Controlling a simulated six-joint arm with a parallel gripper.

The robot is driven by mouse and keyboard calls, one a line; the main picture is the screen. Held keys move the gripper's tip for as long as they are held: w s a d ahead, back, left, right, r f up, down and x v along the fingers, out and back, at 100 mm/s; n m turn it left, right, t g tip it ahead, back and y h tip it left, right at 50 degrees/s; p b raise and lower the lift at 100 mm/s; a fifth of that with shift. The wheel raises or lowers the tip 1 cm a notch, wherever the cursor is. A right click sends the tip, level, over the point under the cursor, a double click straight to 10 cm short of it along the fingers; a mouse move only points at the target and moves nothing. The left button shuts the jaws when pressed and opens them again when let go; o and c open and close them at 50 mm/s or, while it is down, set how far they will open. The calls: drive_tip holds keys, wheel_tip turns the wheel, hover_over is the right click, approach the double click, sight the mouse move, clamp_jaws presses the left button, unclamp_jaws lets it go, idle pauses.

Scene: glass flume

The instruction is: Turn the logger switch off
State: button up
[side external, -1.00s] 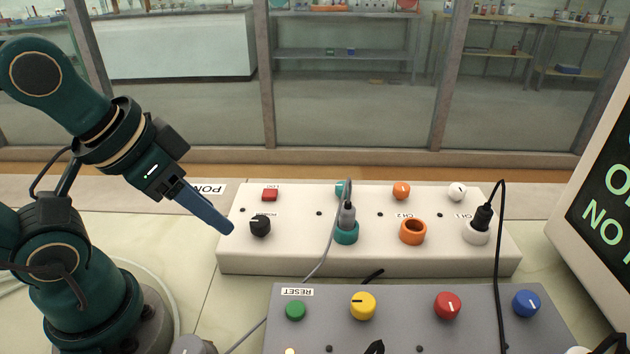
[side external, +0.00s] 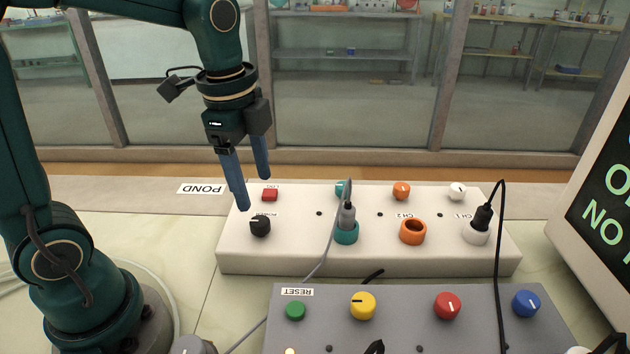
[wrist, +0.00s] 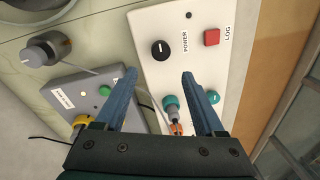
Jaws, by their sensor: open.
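The white box (side external: 372,256) has a black knob (side external: 260,226) labelled POWER and a red square button (side external: 270,195) labelled LOG at its left end. Both also show in the wrist view, the black knob (wrist: 160,50) with a white pointer mark and the red button (wrist: 211,37).
A grey box (side external: 410,330) with green, yellow, red and blue controls stands in front. A plug with a grey cable sits in the teal socket (side external: 346,235), and a black plug (side external: 483,217) in the white socket. A screen (side external: 610,200) stands right. A POND label (side external: 201,189) lies behind left.

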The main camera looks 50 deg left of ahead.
sight(260, 221)
drive_tip(key=shift+w+a+f+g, duration=0.2)
drive_tip(key=shift+w+f+g, duration=0.05)
drive_tip(key=shift+f, duration=0.3)
drive_tip(key=shift+w+a+f+g, duration=0.2)
drive_tip(key=shift+w+f+g, duration=0.05)
drive_tip(key=shift+f, duration=0.65)
drive_tip(key=shift+s+a+f, duration=0.1)
drive_tip(key=shift+f, duration=2.5)
clamp_jaws()
